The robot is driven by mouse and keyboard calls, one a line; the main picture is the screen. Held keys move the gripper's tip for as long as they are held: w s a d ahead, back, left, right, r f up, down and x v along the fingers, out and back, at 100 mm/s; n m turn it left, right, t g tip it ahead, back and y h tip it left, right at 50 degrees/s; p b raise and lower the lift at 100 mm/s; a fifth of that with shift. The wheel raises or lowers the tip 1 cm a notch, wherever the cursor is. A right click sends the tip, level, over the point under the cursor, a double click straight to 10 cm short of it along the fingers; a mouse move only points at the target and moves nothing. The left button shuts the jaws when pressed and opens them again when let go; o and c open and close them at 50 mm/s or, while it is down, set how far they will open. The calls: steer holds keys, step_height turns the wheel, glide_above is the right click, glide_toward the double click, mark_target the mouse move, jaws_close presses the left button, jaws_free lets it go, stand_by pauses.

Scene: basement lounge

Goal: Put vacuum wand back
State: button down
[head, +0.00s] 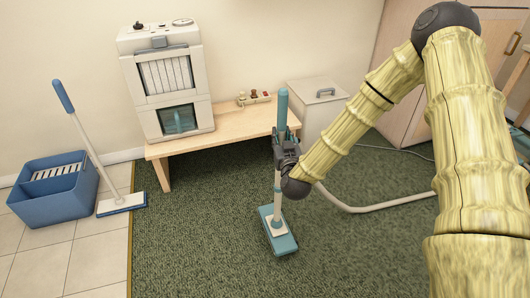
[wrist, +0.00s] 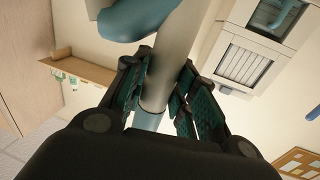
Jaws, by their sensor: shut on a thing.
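The vacuum wand (head: 279,180) has a teal handle at the top, a pale tube and a teal floor head (head: 278,236). It stands nearly upright in front of the bench in the head view. My gripper (head: 280,150) is shut around the pale tube below the teal handle. In the wrist view the tube (wrist: 172,62) runs between the dark fingers of my gripper (wrist: 160,100). I cannot tell whether the floor head touches the carpet. A pale hose (head: 370,208) lies low to the right of the wand, partly hidden by my arm.
A wooden bench (head: 220,138) holds a white appliance (head: 168,80) and a small tray (head: 254,98). A pale lidded box (head: 318,110) stands right of it. A blue bucket (head: 55,200) and a mop (head: 122,204) stand left on tiles. The green carpet (head: 200,240) is clear at front left.

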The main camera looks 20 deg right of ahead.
steer(key=w+f+b, duration=0.2)
steer(key=w, duration=0.5)
steer(key=w+a+f+b, duration=0.1)
steer(key=w+f+b, duration=0.1)
steer(key=w, duration=0.6)
steer(key=shift+f, duration=0.35)
steer(key=shift+a+f, duration=0.1)
steer(key=shift+f, duration=0.05)
steer(key=c, duration=1.1)
jaws_free()
steer(key=shift+c, duration=0.2)
